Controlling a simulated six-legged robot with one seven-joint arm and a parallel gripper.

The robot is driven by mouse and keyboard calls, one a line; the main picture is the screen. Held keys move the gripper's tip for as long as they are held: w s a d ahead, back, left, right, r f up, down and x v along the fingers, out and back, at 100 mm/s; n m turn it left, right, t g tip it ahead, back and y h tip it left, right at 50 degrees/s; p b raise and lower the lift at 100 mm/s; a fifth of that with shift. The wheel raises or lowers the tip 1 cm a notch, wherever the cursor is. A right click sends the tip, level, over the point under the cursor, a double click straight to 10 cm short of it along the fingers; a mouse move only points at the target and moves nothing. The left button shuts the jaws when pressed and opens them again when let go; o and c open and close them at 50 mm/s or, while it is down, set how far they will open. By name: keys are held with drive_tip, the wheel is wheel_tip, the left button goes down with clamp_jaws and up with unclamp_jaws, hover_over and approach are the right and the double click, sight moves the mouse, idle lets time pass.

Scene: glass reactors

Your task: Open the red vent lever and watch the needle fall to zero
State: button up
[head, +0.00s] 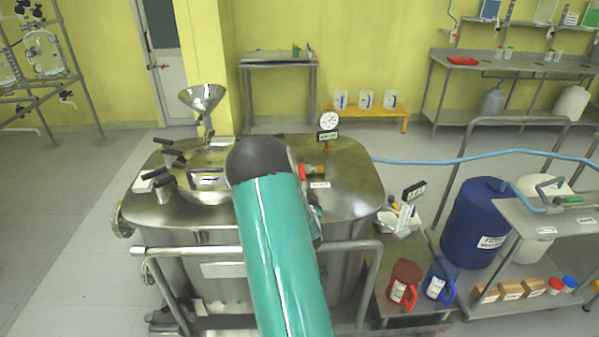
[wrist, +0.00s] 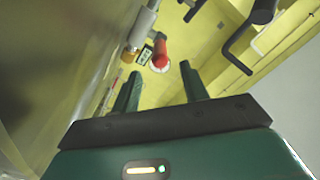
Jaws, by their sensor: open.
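The red vent lever (head: 302,172) sits beside a brass valve (head: 320,172) on top of the steel vessel, just right of my arm in the head view. A small white label (head: 320,185) lies in front of it. The round pressure gauge (head: 328,120) stands behind the valve above a dark display; its needle is too small to read. In the wrist view, a red part (wrist: 160,61), seemingly the lever, shows beyond the fingertips, with brass at its left. My gripper (wrist: 160,84) is open, with nothing visible between its fingers. My arm mostly hides it in the head view.
The steel vessel (head: 355,190) carries a funnel (head: 203,98) and black-handled clamps (head: 165,160) left of my arm. A steel rail (head: 200,251) runs along its near side. A blue hose (head: 450,160) stretches right. Red and blue jugs (head: 405,282) stand at lower right.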

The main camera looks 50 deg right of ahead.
sight(301, 172)
drive_tip(key=x, duration=1)
drive_tip(key=shift+c, duration=0.4)
clamp_jaws()
